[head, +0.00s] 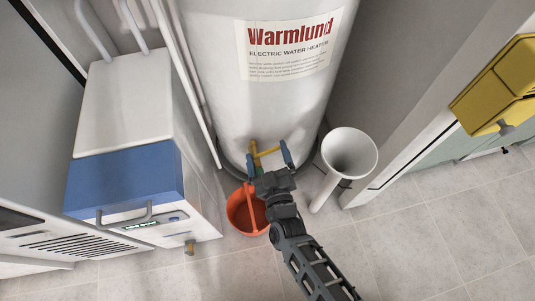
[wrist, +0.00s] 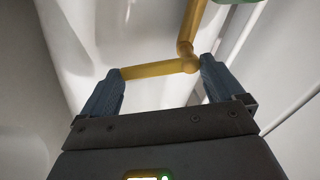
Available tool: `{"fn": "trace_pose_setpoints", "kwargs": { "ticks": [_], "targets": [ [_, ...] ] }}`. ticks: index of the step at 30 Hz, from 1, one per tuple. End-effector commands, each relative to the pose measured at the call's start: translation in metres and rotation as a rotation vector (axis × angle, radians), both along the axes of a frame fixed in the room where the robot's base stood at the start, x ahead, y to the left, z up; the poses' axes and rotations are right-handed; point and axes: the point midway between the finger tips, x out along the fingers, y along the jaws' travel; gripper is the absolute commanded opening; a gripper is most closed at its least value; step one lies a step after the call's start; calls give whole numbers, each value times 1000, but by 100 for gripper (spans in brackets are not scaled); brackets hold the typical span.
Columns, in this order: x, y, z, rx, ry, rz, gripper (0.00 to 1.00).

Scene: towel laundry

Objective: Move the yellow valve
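The yellow valve (head: 254,149) is low on the front of the white water heater (head: 280,100) in the head view. In the wrist view the yellow valve (wrist: 158,70) shows as a bar running across between my fingertips, with a bent stem rising from its right end. My gripper (head: 270,158) is at the valve, its two blue fingers spread wide on either side of the bar. In the wrist view my gripper (wrist: 162,65) is open, with the bar's ends close to both fingertips. I cannot tell whether they touch.
An orange bucket (head: 240,214) stands on the tiled floor below the heater. A white funnel-topped pipe (head: 330,180) stands to the right. A white unit with a blue band (head: 125,175) is at left. A yellow box (head: 497,85) is on the right. Floor at lower right is clear.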

Motion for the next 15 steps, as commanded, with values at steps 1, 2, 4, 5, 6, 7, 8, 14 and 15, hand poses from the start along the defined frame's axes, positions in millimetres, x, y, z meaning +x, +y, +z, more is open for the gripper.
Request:
{"fn": "trace_pose_setpoints", "kwargs": {
  "ticks": [1, 2, 4, 5, 6, 7, 8, 14, 15],
  "targets": [
    [0, 0, 0, 0, 0, 0, 100],
    [0, 0, 0, 1, 0, 0, 100],
    [0, 0, 0, 1, 0, 0, 100],
    [0, 0, 0, 1, 0, 0, 100],
    [0, 0, 0, 1, 0, 0, 100],
    [0, 0, 0, 1, 0, 0, 100],
    [0, 0, 0, 1, 0, 0, 100],
    [-20, -6, 2, 0, 2, -1, 100],
    [-27, -8, 2, 1, 2, 1, 100]
  ]
}}
